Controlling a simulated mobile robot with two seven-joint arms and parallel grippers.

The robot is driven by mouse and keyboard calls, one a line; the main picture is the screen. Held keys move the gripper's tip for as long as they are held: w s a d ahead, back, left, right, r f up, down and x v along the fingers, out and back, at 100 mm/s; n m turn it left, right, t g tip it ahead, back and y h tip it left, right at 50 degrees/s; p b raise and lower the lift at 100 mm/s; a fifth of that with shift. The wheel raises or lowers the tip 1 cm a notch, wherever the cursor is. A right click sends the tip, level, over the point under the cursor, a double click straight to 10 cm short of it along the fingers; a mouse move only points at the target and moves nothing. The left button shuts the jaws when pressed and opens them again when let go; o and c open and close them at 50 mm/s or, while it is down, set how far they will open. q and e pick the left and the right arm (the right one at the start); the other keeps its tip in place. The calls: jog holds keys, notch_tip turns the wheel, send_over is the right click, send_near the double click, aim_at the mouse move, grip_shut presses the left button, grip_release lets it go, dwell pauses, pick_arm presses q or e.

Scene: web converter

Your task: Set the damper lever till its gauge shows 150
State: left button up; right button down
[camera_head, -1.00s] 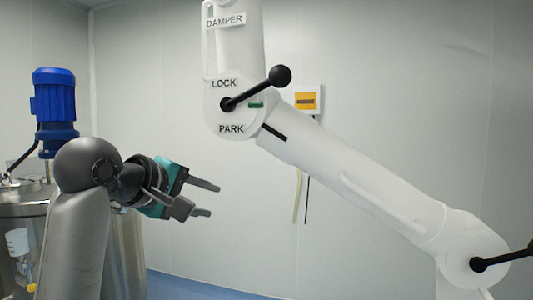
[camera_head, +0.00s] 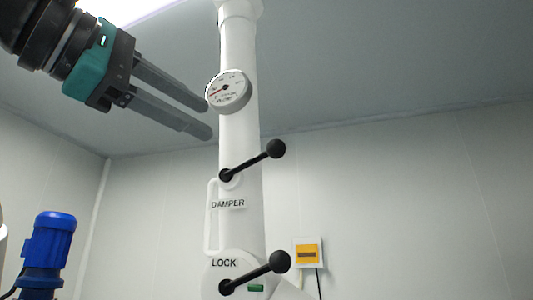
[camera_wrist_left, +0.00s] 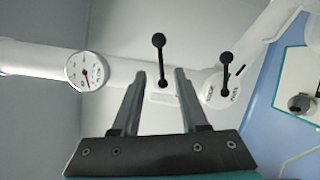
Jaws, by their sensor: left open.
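The damper lever (camera_head: 252,161) is a black rod with a ball knob, on the white vertical pipe just above the DAMPER label. It points up and to the right. The round gauge (camera_head: 229,91) sits higher on the same pipe; its red needle shows, but its numbers are too small to read. My left gripper (camera_head: 208,119) is open and empty, left of the pipe, below the gauge and above the lever. In the left wrist view the damper lever (camera_wrist_left: 160,57) lies beyond the gap between the fingers, and the gauge (camera_wrist_left: 85,71) is left of them. My right gripper is out of view.
A second black lever (camera_head: 254,272) sits lower, by the LOCK label. A white handle (camera_head: 209,217) runs along the pipe beside the DAMPER label. A yellow and white wall box (camera_head: 308,252) and a blue motor (camera_head: 50,250) stand lower.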

aim_at(263, 153)
pick_arm(q)
jog(key=shift+p+x, duration=2.45)
jog(key=shift+x, duration=5.1)
jog(key=shift+c, duration=0.2)
grip_shut()
jog(key=shift+s+r, duration=0.1)
